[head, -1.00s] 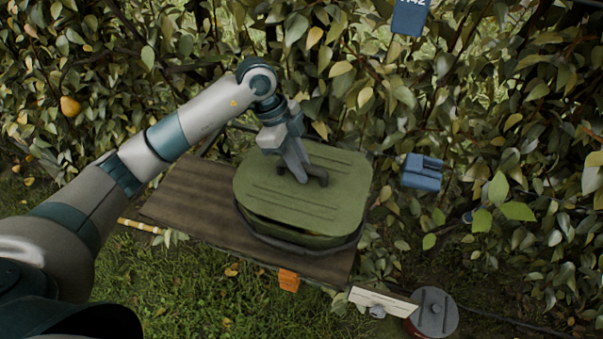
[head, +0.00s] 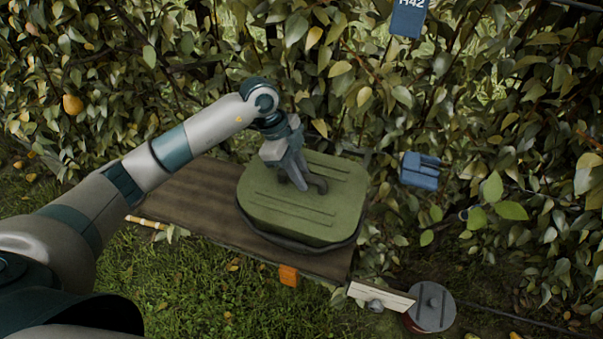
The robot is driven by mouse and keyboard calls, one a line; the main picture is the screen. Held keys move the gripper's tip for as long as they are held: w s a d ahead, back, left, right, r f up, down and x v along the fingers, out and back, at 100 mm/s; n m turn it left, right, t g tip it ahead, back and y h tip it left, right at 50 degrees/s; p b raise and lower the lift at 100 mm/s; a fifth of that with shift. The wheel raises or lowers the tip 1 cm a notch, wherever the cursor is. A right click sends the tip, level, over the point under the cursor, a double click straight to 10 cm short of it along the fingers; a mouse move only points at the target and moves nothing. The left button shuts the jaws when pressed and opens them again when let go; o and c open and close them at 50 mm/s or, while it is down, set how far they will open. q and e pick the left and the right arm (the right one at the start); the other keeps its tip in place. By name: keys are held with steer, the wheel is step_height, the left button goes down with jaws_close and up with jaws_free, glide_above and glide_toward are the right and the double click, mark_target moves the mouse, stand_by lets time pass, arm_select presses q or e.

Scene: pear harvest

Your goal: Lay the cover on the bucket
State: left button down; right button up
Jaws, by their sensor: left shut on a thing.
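The green cover (head: 335,185) is a rounded rectangular lid with raised ribs and a dark handle on top. It sits over the bucket (head: 292,247), whose dark rim shows below the cover's front edge; the rest of the bucket is hidden. The cover looks about level and close against the rim, but I cannot tell whether it is fully seated all round. My left gripper (head: 301,184) is shut on the cover's handle from above. My right gripper is not in view.
The bucket stands on a brown wooden board (head: 200,200), clear on its left. An orange block (head: 288,276) is at the front edge. A blue box (head: 420,171) and blue tag (head: 408,18) are in the hedge. A grey-lidded pot (head: 431,307) stands lower right.

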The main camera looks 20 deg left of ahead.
arm_select(q)
steer(key=shift+f, duration=0.1)
steer(key=c, duration=1.7)
jaws_free()
steer(key=shift+o, duration=0.2)
steer(key=shift+r, duration=0.2)
steer(key=shift+a+r, duration=0.1)
steer(key=shift+r, duration=0.05)
steer(key=b+v, duration=0.4)
steer(key=v, duration=0.6)
steer(key=shift+a, duration=0.1)
steer(key=shift+a+r, duration=0.2)
steer(key=shift+r, duration=0.5)
